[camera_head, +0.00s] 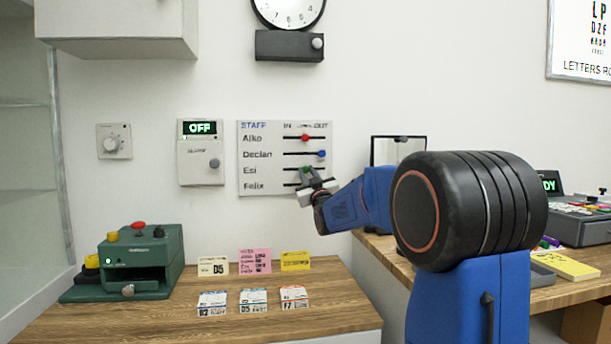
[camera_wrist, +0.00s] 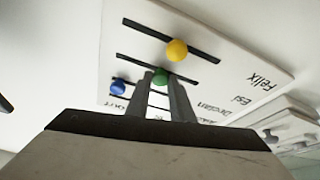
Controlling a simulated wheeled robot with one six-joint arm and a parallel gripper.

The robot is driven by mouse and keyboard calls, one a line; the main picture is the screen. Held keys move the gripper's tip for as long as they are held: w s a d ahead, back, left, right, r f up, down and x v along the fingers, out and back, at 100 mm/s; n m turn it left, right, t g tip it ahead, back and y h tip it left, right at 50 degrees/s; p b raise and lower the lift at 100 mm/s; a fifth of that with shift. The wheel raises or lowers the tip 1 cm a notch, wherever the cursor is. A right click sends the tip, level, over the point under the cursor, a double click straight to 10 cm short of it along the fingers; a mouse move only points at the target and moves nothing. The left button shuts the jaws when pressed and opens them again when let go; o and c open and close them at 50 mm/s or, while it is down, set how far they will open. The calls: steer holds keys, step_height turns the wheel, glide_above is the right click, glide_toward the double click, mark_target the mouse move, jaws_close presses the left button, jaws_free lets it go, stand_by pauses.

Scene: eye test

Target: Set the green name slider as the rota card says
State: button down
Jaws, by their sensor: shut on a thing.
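The white staff board (camera_head: 246,183) hangs on the wall with rows Aiko, Declan, Esi and Felix, and IN at left, OUT at right. The green slider knob (camera_wrist: 160,76) is in the Esi row, near the middle of its slot; it also shows in the head view (camera_head: 306,169). My gripper (camera_head: 310,181) is at the board, its fingers (camera_wrist: 163,86) shut on the green knob. The red knob (camera_head: 305,137) is mid-slot, the blue knob (camera_head: 322,153) toward OUT. The yellow knob (camera_wrist: 177,50) is hidden in the head view. I cannot tell which card is the rota card.
A pink card (camera_head: 255,261), a yellow card (camera_head: 296,261) and a cream card (camera_head: 213,266) stand on the wooden counter (camera_head: 200,328), with several flat cards before them. Their small print is unreadable. A green machine (camera_head: 160,244) stands at left. An OFF panel (camera_head: 199,168) is left of the board.

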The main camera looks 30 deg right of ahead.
steer(key=c, duration=1.5)
jaws_free()
steer(key=shift+c, duration=0.2)
steer(key=v, duration=1.7)
steer(key=shift+s, duration=0.15)
steer(key=shift+f, duration=0.1)
steer(key=s+a+f+g+y, duration=0.1)
steer(key=s+a+f+g, duration=0.4)
steer(key=s+f, duration=0.4)
steer(key=s+a+f+g+y, duration=0.1)
steer(key=s+a+f+g, duration=0.4)
steer(key=s+f, duration=0.5)
steer(key=s+a+f+m+g+y, duration=0.1)
steer(key=s+a+f+g, duration=0.4)
steer(key=s, duration=1.3)
step_height(320, 180, down, 5)
steer(key=shift+a+r+g+y, duration=0.15)
steer(key=shift+g+y, duration=0.25)
steer(key=shift+g, duration=0.7)
